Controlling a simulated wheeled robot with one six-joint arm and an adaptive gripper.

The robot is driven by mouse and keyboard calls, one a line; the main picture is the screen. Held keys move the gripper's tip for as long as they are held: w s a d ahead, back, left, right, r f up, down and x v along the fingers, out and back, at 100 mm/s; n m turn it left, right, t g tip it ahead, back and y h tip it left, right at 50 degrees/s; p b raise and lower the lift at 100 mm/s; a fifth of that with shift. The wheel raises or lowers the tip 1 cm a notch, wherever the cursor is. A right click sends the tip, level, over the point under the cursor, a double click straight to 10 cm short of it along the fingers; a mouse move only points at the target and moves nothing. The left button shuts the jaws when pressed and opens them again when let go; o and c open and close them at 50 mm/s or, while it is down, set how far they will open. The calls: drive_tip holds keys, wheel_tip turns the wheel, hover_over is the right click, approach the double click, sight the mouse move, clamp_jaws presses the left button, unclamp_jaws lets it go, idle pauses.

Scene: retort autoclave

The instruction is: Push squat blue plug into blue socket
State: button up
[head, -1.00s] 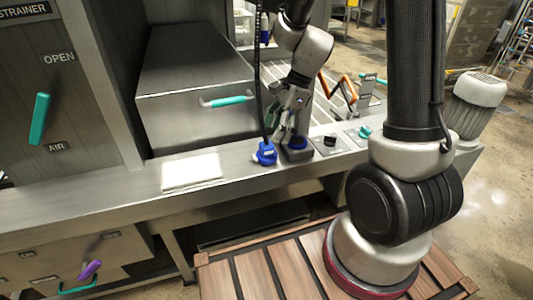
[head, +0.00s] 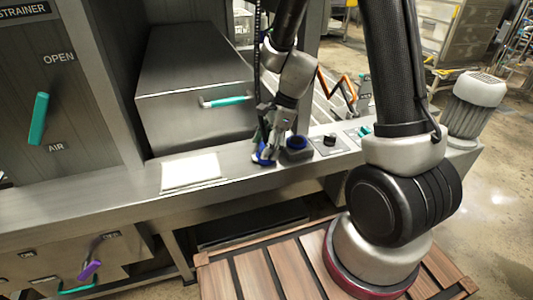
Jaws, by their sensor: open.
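The squat blue plug (head: 258,159) is at the front edge of the steel ledge, at the lower end of a black cable (head: 257,75). My gripper (head: 266,152) is open and stands over the plug, hiding most of it. I cannot tell whether the fingers touch it. The blue socket (head: 297,142) is a blue ring on a dark grey block, just right of the gripper and now in clear view. The plug is apart from the socket.
A white sheet (head: 190,172) lies on the ledge (head: 120,190) to the left. A black knob (head: 330,140) and a teal handle (head: 364,131) are right of the socket. A steel box with a teal handle (head: 226,101) stands behind. A wooden slatted platform (head: 255,275) is below.

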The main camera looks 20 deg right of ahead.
sight(266, 143)
drive_tip(key=c, duration=1)
wheel_tip(266, 143, up, 10)
idle(0.4)
